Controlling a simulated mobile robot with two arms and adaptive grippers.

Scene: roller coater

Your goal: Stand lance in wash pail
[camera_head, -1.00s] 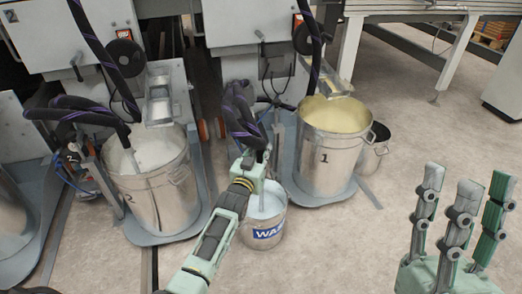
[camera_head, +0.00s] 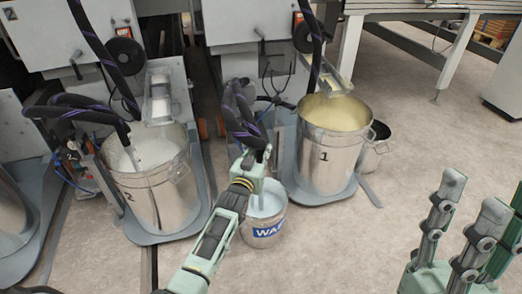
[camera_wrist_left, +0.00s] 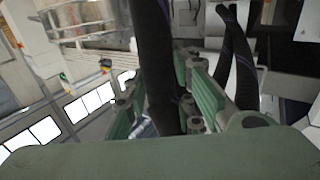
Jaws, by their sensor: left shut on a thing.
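My left gripper (camera_head: 256,166) is shut on the lance, at the lower end of a thick black hose with a purple stripe (camera_head: 243,128). The hose also passes between the fingers in the left wrist view (camera_wrist_left: 157,60). The wash pail (camera_head: 268,231), a small metal pail with a blue-and-white label and pale liquid, stands on the floor directly below. My right gripper (camera_head: 467,232) is at the lower right, fingers apart and empty.
Drum 2 (camera_head: 160,195) with whitish liquid stands left of the pail, another hose dipping into it. The floor at right (camera_head: 400,200) is clear.

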